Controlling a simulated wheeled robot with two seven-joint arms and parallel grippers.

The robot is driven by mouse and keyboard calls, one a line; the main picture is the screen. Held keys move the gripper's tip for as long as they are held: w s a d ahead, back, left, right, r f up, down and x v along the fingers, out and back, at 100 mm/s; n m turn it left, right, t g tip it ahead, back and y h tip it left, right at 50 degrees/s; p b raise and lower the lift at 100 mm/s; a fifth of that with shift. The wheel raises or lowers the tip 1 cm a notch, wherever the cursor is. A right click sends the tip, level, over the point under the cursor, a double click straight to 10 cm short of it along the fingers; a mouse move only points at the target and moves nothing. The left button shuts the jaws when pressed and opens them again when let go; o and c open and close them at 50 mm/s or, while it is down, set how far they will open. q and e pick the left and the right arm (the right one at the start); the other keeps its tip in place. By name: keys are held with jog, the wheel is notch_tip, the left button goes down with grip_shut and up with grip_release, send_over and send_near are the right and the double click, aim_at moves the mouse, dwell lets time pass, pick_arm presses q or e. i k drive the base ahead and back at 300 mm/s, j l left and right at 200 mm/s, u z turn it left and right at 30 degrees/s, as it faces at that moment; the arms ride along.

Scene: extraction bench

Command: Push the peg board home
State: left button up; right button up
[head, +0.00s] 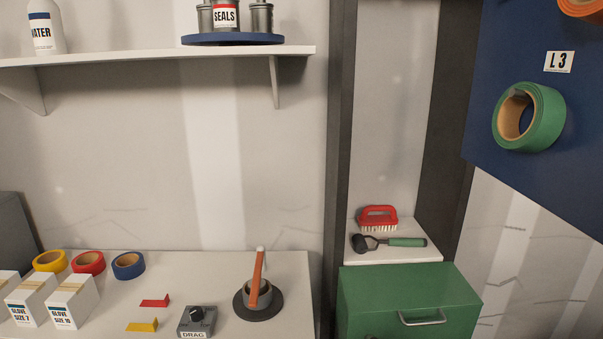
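The peg board (500,110) is a dark blue panel at the upper right of the head view, cut off by the top and right edges. A green tape roll (529,117) hangs on its peg, below a white label (559,62) reading L3. Part of an orange roll (580,6) shows at the top right edge. The board stands at an angle in front of the wall, to the right of a dark upright frame. Neither of my grippers is in view.
A bench (200,275) at lower left holds tape rolls (88,262), glove boxes (72,302), a DRAG control box (197,320) and a round pot (258,297). A green cabinet (400,290) stands below a ledge with a red brush (378,217) and a green-handled tool (405,242). A shelf (150,58) is above.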

aim_at(531, 40)
jog(key=z, duration=1.55)
